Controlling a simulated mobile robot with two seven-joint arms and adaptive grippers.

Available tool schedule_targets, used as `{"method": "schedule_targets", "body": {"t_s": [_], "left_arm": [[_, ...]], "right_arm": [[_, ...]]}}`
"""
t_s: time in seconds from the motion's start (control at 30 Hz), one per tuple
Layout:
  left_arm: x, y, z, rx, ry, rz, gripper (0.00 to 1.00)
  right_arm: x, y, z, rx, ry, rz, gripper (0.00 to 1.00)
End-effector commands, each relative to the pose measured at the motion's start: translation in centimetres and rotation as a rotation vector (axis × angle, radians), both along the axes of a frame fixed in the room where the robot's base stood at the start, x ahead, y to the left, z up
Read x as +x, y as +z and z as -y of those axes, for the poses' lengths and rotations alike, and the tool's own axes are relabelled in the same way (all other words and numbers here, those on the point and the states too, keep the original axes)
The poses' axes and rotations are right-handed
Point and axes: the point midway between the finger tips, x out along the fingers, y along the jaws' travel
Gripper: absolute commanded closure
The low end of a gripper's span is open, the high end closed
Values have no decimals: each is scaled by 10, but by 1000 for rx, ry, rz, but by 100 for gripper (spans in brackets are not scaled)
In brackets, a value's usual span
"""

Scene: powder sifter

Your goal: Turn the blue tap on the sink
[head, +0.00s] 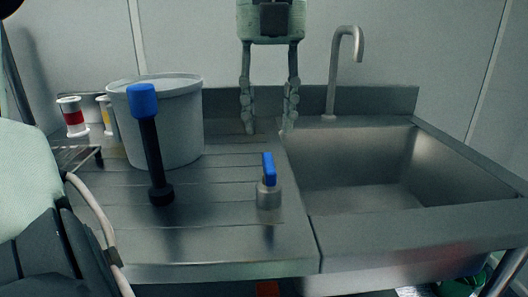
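The blue tap handle (269,168) stands upright on a short round metal base (268,196) on the steel counter, just left of the sink basin (355,185). The grey curved spout (333,75) rises behind the basin. My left gripper (268,128) hangs with its fingers pointing down. Its two fingers are wide apart with nothing between them. In the picture it is above the tap handle and appears to be farther back, apart from it. My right gripper is not in view.
A white bucket (180,125) stands on the left of the counter. A black upright rod with a blue head (144,101) stands in front of it. Small containers, one with a red band (73,117), are at the far left. A wall is behind.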

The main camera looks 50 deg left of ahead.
Motion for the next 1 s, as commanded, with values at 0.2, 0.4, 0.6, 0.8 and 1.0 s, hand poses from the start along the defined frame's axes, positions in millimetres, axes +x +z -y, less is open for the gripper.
{"method": "schedule_targets", "body": {"t_s": [0.2, 0.4, 0.6, 0.8, 1.0], "left_arm": [[-1, -37, 0, -5, -1, -4, 65], [-1, -62, 0, -5, 0, -2, 65], [0, -70, 0, -4, 2, 0, 65], [0, -70, 0, -4, 2, 0, 67], [0, -69, 0, -4, 2, 0, 92]], "right_arm": [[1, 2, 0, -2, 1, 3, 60], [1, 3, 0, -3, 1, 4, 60], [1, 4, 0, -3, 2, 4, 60], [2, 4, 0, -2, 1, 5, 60], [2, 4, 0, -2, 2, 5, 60]]}}
